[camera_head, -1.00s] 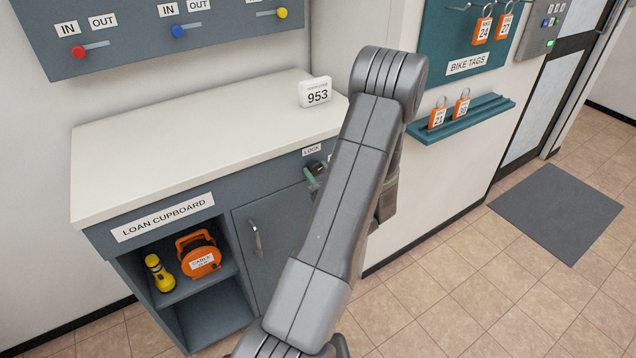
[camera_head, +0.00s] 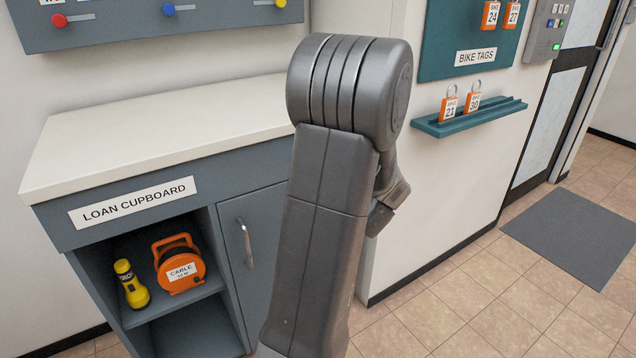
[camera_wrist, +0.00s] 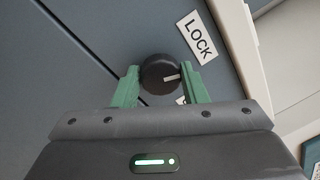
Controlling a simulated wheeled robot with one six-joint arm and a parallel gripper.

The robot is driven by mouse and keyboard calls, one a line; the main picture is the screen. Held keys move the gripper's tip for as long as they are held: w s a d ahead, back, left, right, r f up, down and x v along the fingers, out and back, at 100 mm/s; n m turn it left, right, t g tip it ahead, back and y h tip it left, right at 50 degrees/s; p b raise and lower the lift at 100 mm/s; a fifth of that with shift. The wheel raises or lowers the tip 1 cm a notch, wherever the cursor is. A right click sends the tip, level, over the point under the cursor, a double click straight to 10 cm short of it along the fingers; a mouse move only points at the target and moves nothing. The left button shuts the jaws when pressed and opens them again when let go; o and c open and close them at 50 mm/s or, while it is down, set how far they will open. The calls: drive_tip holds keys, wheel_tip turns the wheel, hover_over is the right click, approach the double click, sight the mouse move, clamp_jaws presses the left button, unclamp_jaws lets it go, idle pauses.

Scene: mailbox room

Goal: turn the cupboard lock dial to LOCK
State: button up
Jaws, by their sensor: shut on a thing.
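The lock dial (camera_wrist: 158,75) is a round black knob with a white pointer mark, on the grey cupboard front. In the wrist view the mark points right, between the LOCK label (camera_wrist: 197,37) above and a mostly hidden white label (camera_wrist: 181,100) below. My gripper (camera_wrist: 161,80) has its green fingers on both sides of the dial and is shut on it. The loan cupboard (camera_head: 85,245) shows in the head view, where my arm hides the dial, the LOCK label and my gripper.
The cupboard's open shelf holds a yellow torch (camera_head: 131,284) and an orange cable reel (camera_head: 181,266). The cupboard door has a handle (camera_head: 245,243). A teal ledge with bike tags (camera_head: 470,117) is on the wall to the right. The tiled floor (camera_head: 480,275) there is free.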

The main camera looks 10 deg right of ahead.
drive_tip(key=n+b, duration=0.2)
drive_tip(key=b, duration=0.1)
drive_tip(key=n+b, duration=0.1)
drive_tip(key=b, duration=0.1)
drive_tip(key=shift+f+n, duration=0.25)
drive_tip(key=shift+n, duration=0.15)
drive_tip(key=shift+r+n+y+b, duration=0.15)
drive_tip(key=shift+n+y+b, duration=0.3)
drive_tip(key=shift+b, duration=0.4)
drive_tip(key=shift+r, duration=0.1)
drive_tip(key=o, duration=0.9)
drive_tip(key=shift+o, duration=0.2)
drive_tip(key=p+v, duration=0.2)
drive_tip(key=v, duration=1.1)
drive_tip(key=shift+s, duration=0.4)
drive_tip(key=shift+d, duration=0.15)
